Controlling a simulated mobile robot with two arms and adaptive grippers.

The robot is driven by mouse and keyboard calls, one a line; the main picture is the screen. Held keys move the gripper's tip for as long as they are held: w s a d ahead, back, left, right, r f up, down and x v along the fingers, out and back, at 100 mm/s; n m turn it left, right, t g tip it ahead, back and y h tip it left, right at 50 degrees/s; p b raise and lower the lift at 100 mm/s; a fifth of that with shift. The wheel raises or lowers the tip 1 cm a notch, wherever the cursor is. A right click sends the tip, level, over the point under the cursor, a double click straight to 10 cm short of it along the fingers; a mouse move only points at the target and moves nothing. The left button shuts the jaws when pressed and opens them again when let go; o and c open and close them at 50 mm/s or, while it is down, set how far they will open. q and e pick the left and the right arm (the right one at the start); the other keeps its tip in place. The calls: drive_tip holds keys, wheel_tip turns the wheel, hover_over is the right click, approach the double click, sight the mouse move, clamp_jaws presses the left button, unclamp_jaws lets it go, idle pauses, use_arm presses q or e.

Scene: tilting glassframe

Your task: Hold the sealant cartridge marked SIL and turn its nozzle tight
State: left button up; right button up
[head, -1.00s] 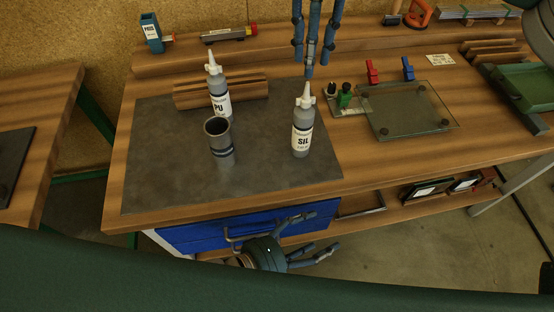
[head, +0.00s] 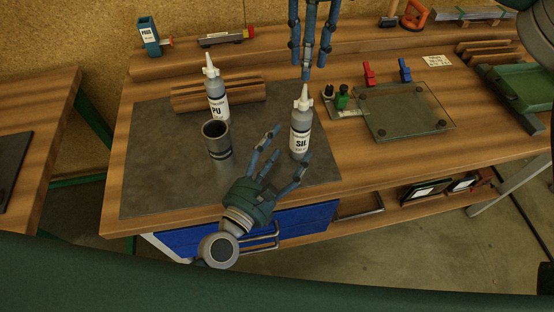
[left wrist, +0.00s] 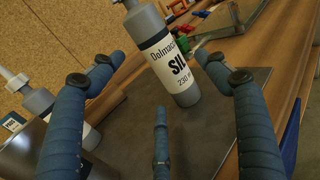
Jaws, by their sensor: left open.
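The SIL cartridge (head: 300,136) stands upright on the dark mat (head: 160,150), grey with a white label and a white nozzle (head: 304,97) on top. In the left wrist view the cartridge (left wrist: 174,60) appears ahead between my fingers, its top cut off. My left gripper (head: 289,148) is open and empty, just left of and in front of the cartridge, with its fingers pointing toward it. Its fingers (left wrist: 160,72) are spread wide in the left wrist view. My right gripper (head: 308,66) hangs above and behind the nozzle, fingers pointing down, apart and empty.
A PU cartridge (head: 217,102) stands by a grooved wooden block (head: 184,97), with a grey cup (head: 216,140) in front. A glass plate (head: 408,112) and small green and black pieces (head: 341,98) are on the right. Blue drawers (head: 300,219) lie below the bench edge.

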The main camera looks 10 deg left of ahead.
sight(292, 139)
use_arm(q)
drive_tip(key=x, duration=0.6)
drive_tip(key=shift+w+d, duration=0.1)
drive_tip(key=shift+w, duration=0.1)
